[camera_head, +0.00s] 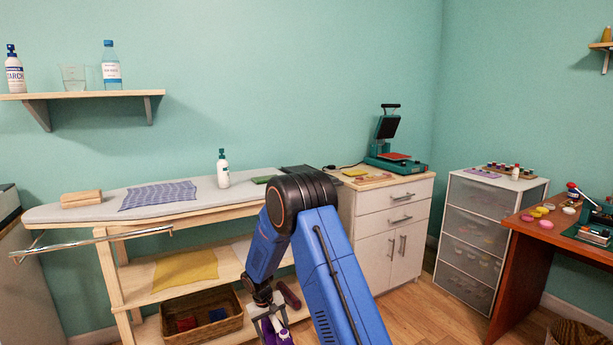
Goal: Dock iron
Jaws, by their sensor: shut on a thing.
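My gripper (264,307) is low in front of the shelving under the ironing board, partly hidden by my blue arm. It is shut on a purple and white thing (279,333), which looks like the iron. The frame's lower edge cuts this thing off, so its full shape and tilt are not clear. A dark flat plate (296,169) shows at the right end of the grey ironing board (90,208), partly behind my arm. I cannot tell whether it is the iron's dock.
On the board are a wooden block (81,199), a checked cloth (158,195) and a white bottle (223,170). A metal rail (95,240) juts out at left. Below are a yellow cloth (185,269) and a basket (202,322). A white cabinet (378,252) stands at right.

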